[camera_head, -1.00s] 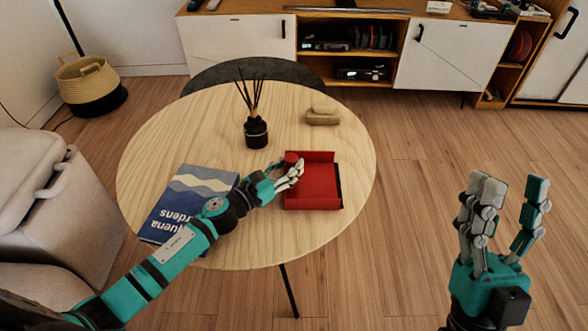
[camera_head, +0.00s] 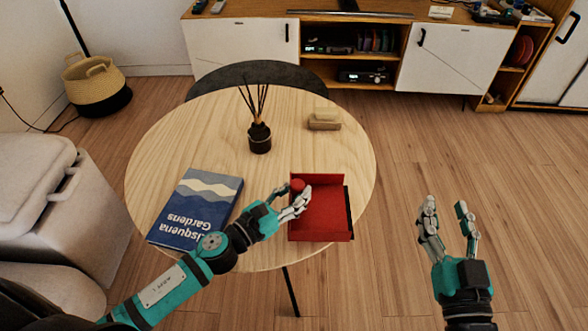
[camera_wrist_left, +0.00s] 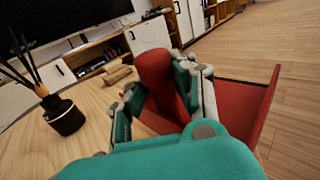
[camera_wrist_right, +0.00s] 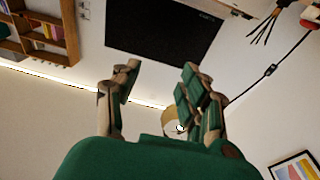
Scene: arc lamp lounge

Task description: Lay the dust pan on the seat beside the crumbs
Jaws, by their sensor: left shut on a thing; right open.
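The red dust pan (camera_head: 322,212) is at the right side of the round wooden table in the head view. My left gripper (camera_head: 299,198) is shut on its red handle, which also shows in the left wrist view (camera_wrist_left: 160,75). The pan's open tray (camera_wrist_left: 245,105) extends to the right of the fingers there. I cannot tell whether the pan touches the table. My right gripper (camera_head: 447,215) is open and empty, held over the floor right of the table. No crumbs can be made out in these frames.
The round table (camera_head: 215,140) carries a blue book (camera_head: 195,212), a dark reed diffuser (camera_head: 259,138) and a small tan block-like object (camera_head: 325,119). A dark chair (camera_head: 250,72) stands behind it. A light sofa (camera_head: 40,190) is at left. Floor on the right is clear.

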